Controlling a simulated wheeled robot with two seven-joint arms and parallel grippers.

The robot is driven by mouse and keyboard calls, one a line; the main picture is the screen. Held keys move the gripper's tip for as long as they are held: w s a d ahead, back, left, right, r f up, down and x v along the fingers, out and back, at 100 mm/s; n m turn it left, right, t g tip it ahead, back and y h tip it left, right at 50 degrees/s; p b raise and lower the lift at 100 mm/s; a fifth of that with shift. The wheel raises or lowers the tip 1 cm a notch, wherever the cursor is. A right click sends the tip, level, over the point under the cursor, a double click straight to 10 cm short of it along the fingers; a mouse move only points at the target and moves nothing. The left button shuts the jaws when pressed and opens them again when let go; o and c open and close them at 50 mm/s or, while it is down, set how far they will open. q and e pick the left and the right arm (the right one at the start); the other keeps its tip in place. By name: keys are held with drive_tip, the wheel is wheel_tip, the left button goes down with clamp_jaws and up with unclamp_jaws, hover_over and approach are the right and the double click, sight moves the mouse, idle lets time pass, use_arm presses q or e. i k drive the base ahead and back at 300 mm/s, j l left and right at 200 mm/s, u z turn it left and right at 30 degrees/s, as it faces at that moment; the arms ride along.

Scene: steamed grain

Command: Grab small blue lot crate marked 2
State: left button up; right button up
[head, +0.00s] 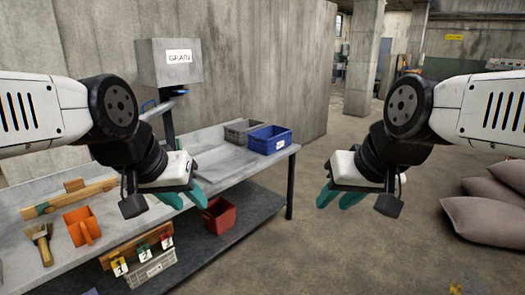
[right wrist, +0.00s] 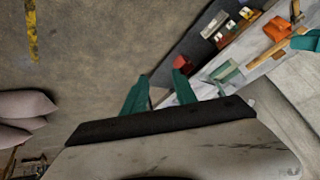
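A small blue crate (head: 268,140) stands upright near the far right end of the grey workbench in the head view. It has a white tag on its front, and the mark on it is too small to read. My left gripper (head: 186,199) is open and empty, in front of the bench and nearer to me than the crate. My right gripper (head: 341,200) is open and empty over the floor, to the right of the bench and apart from the crate. Its two teal fingers (right wrist: 160,92) stand apart in the right wrist view.
A grey crate (head: 241,131) stands just behind and left of the blue one. The bench (head: 222,165) has clear room before them. An orange scoop (head: 82,226) and a brush (head: 41,243) lie at left. A red bin (head: 220,215) sits below; sacks (head: 485,220) lie right.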

sight(270, 140)
drive_tip(key=i+l, duration=0.2)
drive_tip(key=i, duration=0.35)
drive_tip(key=i+l+u, duration=0.15)
drive_tip(key=i, duration=0.45)
drive_tip(key=i+l, duration=0.25)
drive_tip(key=i, duration=0.3)
drive_tip(key=i+l+u, duration=0.1)
drive_tip(key=i+l, duration=0.15)
drive_tip(key=i, duration=0.3)
drive_tip(key=i+l+u, duration=0.1)
drive_tip(key=i+l, duration=0.15)
drive_tip(key=i, duration=0.3)
drive_tip(key=i+l, duration=0.35)
drive_tip(key=i, duration=0.2)
drive_tip(key=j+u, duration=0.05)
